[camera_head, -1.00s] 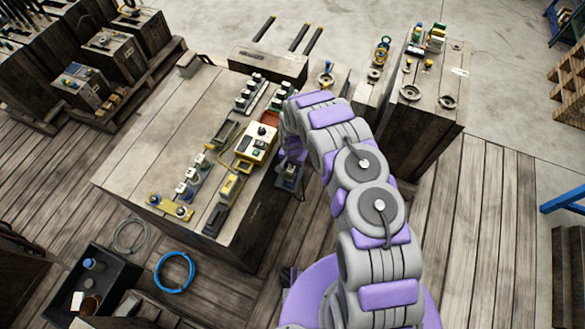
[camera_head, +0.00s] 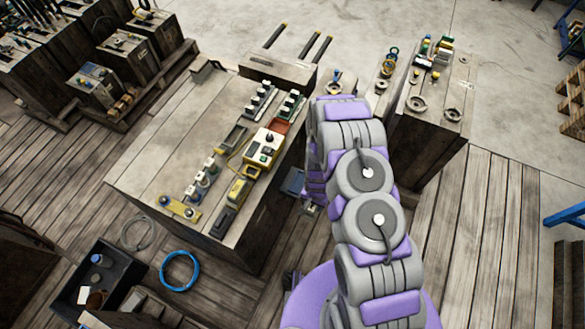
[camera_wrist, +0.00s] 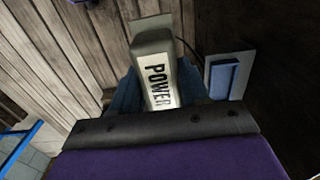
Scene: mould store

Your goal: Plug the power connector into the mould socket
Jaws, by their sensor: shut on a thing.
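The power connector (camera_wrist: 156,45) is a grey block with a white label reading POWER, with a thin dark cable beside it. In the wrist view my gripper (camera_wrist: 158,84) is shut on it, with blue fingers on both sides. A blue rectangular fitting on a pale plate (camera_wrist: 227,76), which looks like the mould socket, is on the dark wooden face to the right, apart from the connector. In the head view the blue fitting (camera_head: 293,182) shows on the block's right side. My gripper (camera_head: 312,207) is just right of it, mostly hidden by my arm.
The large wooden block (camera_head: 155,140) carries a yellow-and-white control box (camera_head: 263,147) and several small connectors and switches. More wooden blocks (camera_head: 432,105) stand behind to the right. A blue cable coil (camera_head: 180,270) and a black bin (camera_head: 70,292) lie at lower left. Plank floor at right is clear.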

